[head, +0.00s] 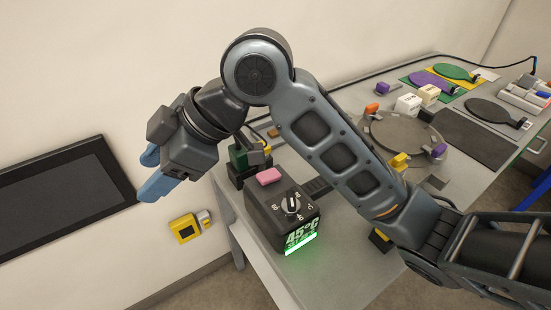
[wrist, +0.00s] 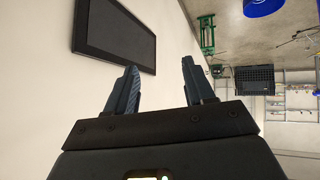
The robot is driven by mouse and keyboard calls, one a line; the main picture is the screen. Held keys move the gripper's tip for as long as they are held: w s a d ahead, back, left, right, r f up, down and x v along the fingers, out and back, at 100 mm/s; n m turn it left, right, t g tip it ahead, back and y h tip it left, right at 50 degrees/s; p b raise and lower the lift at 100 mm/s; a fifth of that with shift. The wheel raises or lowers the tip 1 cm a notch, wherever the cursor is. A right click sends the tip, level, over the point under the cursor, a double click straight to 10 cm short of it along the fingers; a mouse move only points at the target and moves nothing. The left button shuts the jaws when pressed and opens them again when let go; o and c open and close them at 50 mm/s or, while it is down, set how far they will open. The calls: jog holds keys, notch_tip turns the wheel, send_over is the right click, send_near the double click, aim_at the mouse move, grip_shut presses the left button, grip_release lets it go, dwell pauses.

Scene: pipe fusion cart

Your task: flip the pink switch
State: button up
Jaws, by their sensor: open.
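The pink switch (head: 269,176) sits on top of a dark control box (head: 262,212), behind a round dial (head: 291,204). The box has a lit green display (head: 300,241) reading 45°C on its front. My gripper (head: 152,174) is raised to the left of the box, apart from it and near the wall. In the wrist view my gripper (wrist: 158,88) shows two blue fingers spread apart with nothing between them. The switch and box are not in the wrist view.
A yellow wall device (head: 186,228) is below my gripper, and a dark screen (head: 65,195) hangs at left. A green and black part (head: 238,160) stands behind the box. The table (head: 345,262) holds a round grey plate (head: 402,137), several small blocks and paddles (head: 434,82).

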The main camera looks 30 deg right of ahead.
jog(key=d+n+g+h, duration=0.2)
jog(key=d+h, duration=0.2)
jog(key=d, duration=0.4)
jog(key=n+g+h+p, duration=0.1)
jog(key=g+h, duration=0.1)
jog(key=h, duration=0.3)
send_over(276, 171)
jog(key=shift+a, duration=0.1)
jog(key=shift+s+f, duration=0.1)
jog(key=shift+f, duration=3.7)
jog(key=shift+c, duration=0.2)
